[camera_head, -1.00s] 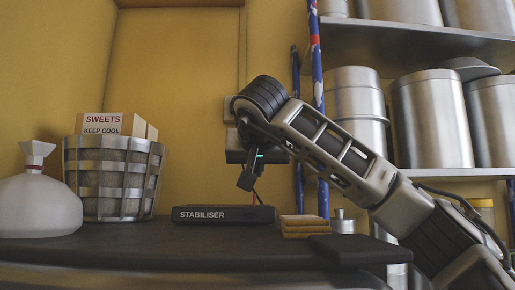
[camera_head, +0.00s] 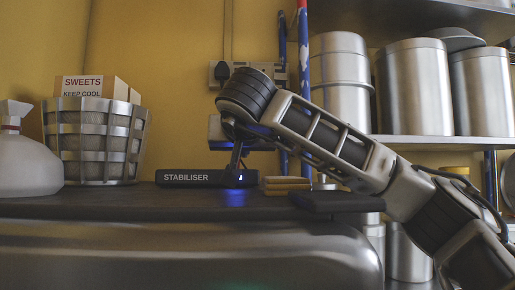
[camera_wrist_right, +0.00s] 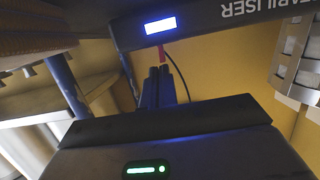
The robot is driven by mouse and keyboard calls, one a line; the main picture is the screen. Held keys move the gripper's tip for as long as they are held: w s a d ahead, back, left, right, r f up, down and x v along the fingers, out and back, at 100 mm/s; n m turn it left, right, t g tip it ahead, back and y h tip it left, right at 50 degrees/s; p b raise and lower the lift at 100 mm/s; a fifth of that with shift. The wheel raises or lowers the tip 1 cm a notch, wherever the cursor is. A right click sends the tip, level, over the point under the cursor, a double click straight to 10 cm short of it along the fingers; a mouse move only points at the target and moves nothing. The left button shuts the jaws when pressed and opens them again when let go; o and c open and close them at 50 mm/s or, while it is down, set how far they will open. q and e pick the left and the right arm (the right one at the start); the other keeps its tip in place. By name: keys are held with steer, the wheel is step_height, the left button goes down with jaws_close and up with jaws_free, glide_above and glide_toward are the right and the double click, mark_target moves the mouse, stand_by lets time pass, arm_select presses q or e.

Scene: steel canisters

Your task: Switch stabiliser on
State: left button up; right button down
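The stabiliser (camera_head: 185,178) is a flat black box with white lettering on the dark counter top. A small display at its right end is lit, with a blue glow on the counter below. It also shows upside down in the right wrist view (camera_wrist_right: 205,22), its display bright. My right gripper (camera_head: 236,178) points down at the box's right end. Its two dark fingers (camera_wrist_right: 159,85) are together with nothing seen between them. A small red piece shows beside their tips; I cannot tell whether they touch it. My left gripper is not in view.
A metal basket (camera_head: 95,140) with a sweets box (camera_head: 92,86) and a white sack (camera_head: 22,160) stand left. Stacked tan slabs (camera_head: 284,184) and a dark slab (camera_head: 335,202) lie right. A wall socket (camera_head: 245,75) is behind; steel canisters (camera_head: 415,90) fill the shelves.

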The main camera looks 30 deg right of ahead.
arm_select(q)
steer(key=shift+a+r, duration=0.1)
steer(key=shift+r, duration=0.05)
arm_select(e)
steer(key=shift+w+a+f, duration=0.1)
steer(key=shift+w, duration=0.1)
